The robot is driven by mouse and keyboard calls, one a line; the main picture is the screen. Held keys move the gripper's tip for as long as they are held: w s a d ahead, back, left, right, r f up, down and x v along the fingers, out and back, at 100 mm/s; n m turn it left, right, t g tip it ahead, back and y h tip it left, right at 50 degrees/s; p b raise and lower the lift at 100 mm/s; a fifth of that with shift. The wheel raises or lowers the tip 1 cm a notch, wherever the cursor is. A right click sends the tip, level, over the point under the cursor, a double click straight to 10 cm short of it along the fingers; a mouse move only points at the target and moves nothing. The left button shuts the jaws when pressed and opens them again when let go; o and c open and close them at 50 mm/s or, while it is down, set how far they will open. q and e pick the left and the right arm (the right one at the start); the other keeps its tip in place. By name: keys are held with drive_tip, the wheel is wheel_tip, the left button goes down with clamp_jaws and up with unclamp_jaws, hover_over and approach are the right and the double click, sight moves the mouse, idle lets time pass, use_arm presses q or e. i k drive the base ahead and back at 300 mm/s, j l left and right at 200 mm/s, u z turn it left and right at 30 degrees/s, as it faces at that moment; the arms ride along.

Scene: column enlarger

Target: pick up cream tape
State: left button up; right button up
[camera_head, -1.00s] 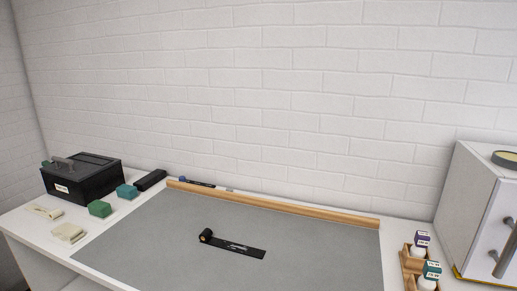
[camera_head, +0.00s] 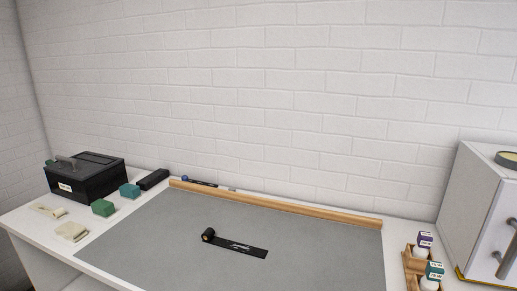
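A round, flat roll (camera_head: 508,159) with a cream top and a dark rim lies on top of the white cabinet at the far right. It is cut off by the picture's right edge; it looks like the cream tape, though it is small in view. Neither of my grippers is in view.
The white cabinet (camera_head: 476,211) stands at the table's right end, beside a wooden rack (camera_head: 413,266) with small bottles. A grey mat (camera_head: 180,240) holds a black strip with a roll (camera_head: 240,246). A black box (camera_head: 85,178), green blocks and cream cloths (camera_head: 72,232) are left.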

sight(58, 213)
drive_tip(key=u, duration=1.4)
drive_tip(key=i+j+z, duration=0.1)
drive_tip(key=i+j, duration=0.45)
drive_tip(key=j, duration=0.1)
